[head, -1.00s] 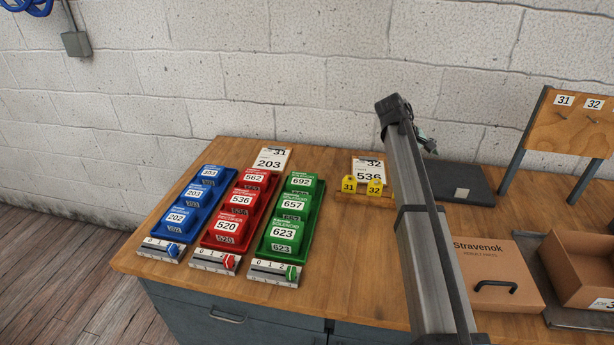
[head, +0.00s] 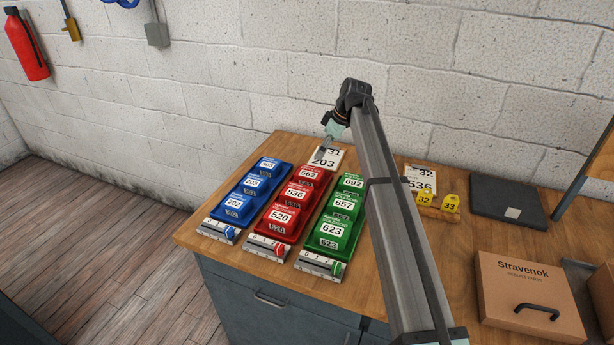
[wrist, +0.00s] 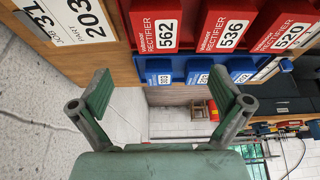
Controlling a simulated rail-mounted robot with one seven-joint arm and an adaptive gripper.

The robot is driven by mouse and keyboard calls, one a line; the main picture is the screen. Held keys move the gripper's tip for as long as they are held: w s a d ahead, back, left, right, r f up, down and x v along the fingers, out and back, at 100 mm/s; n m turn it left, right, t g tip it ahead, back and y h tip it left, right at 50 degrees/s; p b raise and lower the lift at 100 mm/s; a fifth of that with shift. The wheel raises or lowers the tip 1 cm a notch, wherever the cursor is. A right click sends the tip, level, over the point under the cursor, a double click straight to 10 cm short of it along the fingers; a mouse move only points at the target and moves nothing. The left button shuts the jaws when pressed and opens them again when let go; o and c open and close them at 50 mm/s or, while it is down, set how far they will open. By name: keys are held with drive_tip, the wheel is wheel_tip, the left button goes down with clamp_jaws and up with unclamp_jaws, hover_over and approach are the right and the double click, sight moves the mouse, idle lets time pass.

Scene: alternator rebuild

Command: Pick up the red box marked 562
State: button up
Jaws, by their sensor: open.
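The red box marked 562 (head: 310,175) is at the back of the red tray, behind the red boxes marked 536 (head: 296,194) and 520 (head: 281,217). In the wrist view the 562 box (wrist: 157,25) shows at the top, just left of the 536 box (wrist: 231,24). My gripper (wrist: 160,92) is open and empty, its two fingers wide apart. In the head view my gripper (head: 323,152) is near the job card 31 / 203 (head: 329,158), just behind the 562 box. The fingers are apart from the box.
A tray of blue boxes (head: 249,189) stands left of the red ones and a tray of green boxes (head: 343,205) right. Numbered sliders (head: 268,246) lie in front. A cardboard box (head: 525,290) and a dark flat pad (head: 508,201) are at right.

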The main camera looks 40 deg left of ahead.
sight(311, 172)
drive_tip(key=p+x, duration=0.2)
drive_tip(key=x, duration=0.6)
drive_tip(key=shift+f, duration=0.15)
drive_tip(key=shift+p+x, duration=1.1)
drive_tip(key=shift+x, duration=1.55)
drive_tip(key=shift+w, duration=0.2)
drive_tip(key=c, duration=1.2)
